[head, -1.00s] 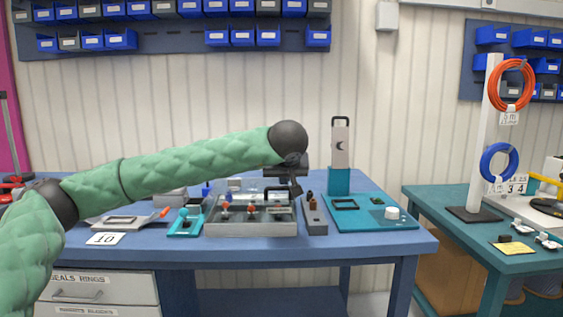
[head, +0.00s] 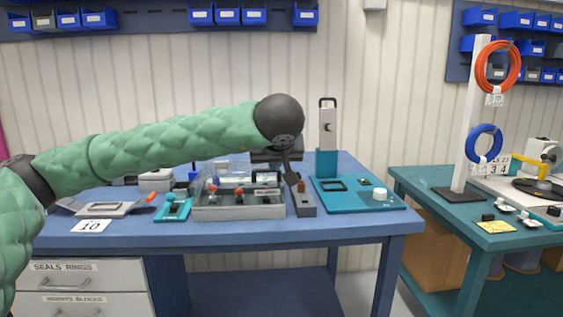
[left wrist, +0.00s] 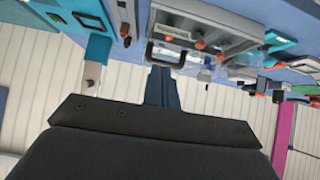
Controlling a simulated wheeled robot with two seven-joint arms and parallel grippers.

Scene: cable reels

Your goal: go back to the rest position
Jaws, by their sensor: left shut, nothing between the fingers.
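My left arm in its green padded sleeve reaches in from the left in the head view. My left gripper (head: 292,179) hangs from the black wrist joint above the blue workbench (head: 240,236). It is shut and empty. In the left wrist view its shut fingers (left wrist: 162,78) point towards the clear case, with no object between them. Much of the gripper's body is hidden behind the wrist joint in the head view. My right gripper is in neither view.
A clear-lidded case (head: 215,211), a grey block (head: 303,203) and a teal board (head: 345,200) with an upright panel stand on the bench. A teal table (head: 425,186) at right holds a post (head: 468,120) with orange and blue coils. Open air lies right of my wrist.

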